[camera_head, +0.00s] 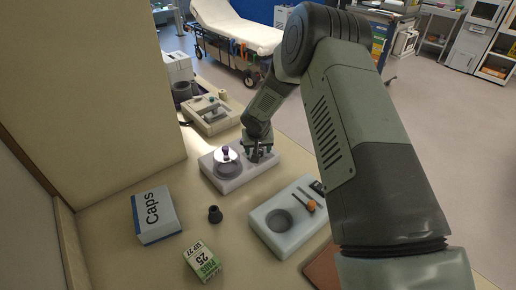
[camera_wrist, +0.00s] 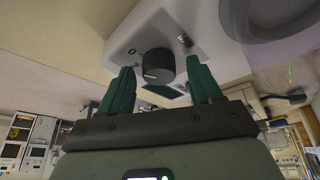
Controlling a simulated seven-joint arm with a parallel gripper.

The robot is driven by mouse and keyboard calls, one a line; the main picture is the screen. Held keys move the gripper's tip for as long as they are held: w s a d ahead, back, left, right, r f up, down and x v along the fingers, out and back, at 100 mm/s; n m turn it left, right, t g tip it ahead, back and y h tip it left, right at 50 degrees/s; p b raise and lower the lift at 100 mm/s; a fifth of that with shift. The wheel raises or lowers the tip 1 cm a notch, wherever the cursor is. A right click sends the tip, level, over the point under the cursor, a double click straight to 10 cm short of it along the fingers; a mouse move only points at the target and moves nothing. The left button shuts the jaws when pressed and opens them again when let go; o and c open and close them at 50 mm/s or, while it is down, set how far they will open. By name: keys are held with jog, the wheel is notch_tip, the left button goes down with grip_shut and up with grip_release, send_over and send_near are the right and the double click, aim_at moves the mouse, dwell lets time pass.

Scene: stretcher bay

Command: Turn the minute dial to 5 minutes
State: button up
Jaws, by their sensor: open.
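The minute dial (camera_wrist: 158,66) is a dark round knob on a pale grey-white device (camera_wrist: 120,45), seen in the wrist view. The same device (camera_head: 226,184) stands on the counter in the head view, with a round recess and a purple-topped part on it. My gripper (camera_head: 260,154) is over its right rear end and hides the dial there. In the wrist view my gripper (camera_wrist: 158,80) is open, with one green finger on each side of the dial. Gaps show between fingers and dial. The dial's markings and setting cannot be read.
A second pale device (camera_head: 265,235) with a round recess and an orange knob stands in front right. A Caps box (camera_head: 155,216), a small dark knob-like piece (camera_head: 215,214) and a green-white box (camera_head: 202,262) lie to the left. Another beige device (camera_head: 210,115) stands behind.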

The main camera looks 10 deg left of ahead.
jog(key=shift+c, duration=0.5)
jog(key=c, duration=0.9)
jog(key=shift+c, duration=0.2)
